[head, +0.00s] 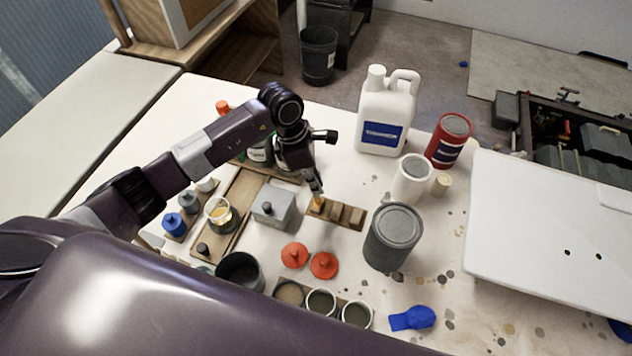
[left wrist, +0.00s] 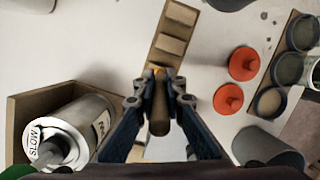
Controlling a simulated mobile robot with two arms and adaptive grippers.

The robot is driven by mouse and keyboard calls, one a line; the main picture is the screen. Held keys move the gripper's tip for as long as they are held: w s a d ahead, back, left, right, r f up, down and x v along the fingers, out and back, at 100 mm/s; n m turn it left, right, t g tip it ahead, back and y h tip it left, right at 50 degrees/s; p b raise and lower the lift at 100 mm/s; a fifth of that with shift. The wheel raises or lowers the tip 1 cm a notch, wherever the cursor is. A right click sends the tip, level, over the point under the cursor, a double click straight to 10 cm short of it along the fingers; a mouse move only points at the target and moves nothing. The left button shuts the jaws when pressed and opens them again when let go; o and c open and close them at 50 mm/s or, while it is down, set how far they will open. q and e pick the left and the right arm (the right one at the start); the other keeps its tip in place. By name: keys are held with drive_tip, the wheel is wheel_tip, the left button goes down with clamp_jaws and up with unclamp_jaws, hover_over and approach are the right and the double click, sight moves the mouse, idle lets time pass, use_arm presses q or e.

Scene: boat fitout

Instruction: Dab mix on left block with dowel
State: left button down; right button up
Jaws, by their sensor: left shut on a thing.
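My left gripper (head: 315,188) is shut on a wooden dowel, which shows end-on between the fingers (left wrist: 158,98) in the left wrist view (left wrist: 159,118). The dowel points down at the left block (head: 317,205), at the left end of a wooden strip (head: 345,222). An amber patch (left wrist: 158,70) shows at the dowel's far end, over the left block; I cannot tell whether dowel and block touch. The middle block (head: 336,210) and right block (head: 355,216) look bare. A clear cup of amber mix (head: 219,212) stands left of the strip. My right gripper is not in view.
A grey box (head: 272,207) stands close left of the strip, a grey can (head: 393,236) close right. Red lids (head: 323,265) and several small pots (head: 321,302) lie in front. A white jug (head: 386,115) and red can (head: 448,140) stand behind.

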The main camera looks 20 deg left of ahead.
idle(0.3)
use_arm(q)
drive_tip(key=shift+r+p, duration=0.6)
drive_tip(key=shift+r, duration=0.25)
drive_tip(key=shift+r+p, duration=1.35)
drive_tip(key=shift+r, duration=1.3)
